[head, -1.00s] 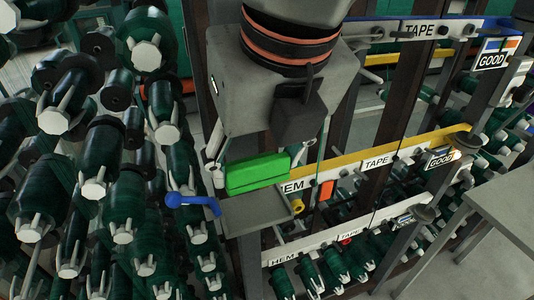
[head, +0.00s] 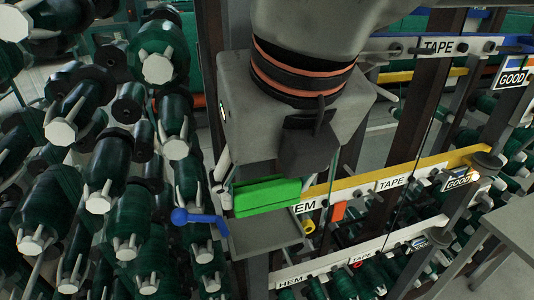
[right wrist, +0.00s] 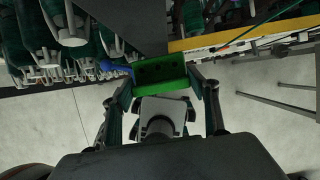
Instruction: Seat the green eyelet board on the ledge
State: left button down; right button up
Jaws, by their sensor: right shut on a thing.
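The green eyelet board (head: 267,197) is a bright green block held level by my right gripper (head: 262,180). In the right wrist view, the board (right wrist: 160,74) shows dark holes in its face, and the fingers of my right gripper (right wrist: 161,80) close on its two ends. The grey ledge (head: 266,240) is a flat plate just below and in front of the board in the head view. I cannot tell whether the board touches it. My right wrist hides what is behind the board. My left gripper is not in view.
A blue handle (head: 200,219) sticks out left of the ledge. A yellow knob (head: 309,226) and an orange tag (head: 338,210) are to its right, by the HEM and TAPE rails (head: 390,184). Racks of green rolls (head: 110,160) crowd the left. A grey table (head: 500,225) stands at the right.

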aim_at(270, 205)
notch_tip(270, 205, down, 3)
jog(key=shift+r+b, duration=0.1)
jog(key=shift+b, duration=0.65)
jog(key=shift+f+b, duration=0.4)
jog(key=shift+f, duration=0.35)
dwell(0.5)
jog(key=shift+f+b, duration=0.4)
jog(key=shift+f, duration=0.25)
dwell(0.5)
jog(key=shift+r, duration=0.25)
jog(key=shift+f, duration=0.35)
dwell(1.7)
jog(key=shift+r, duration=0.35)
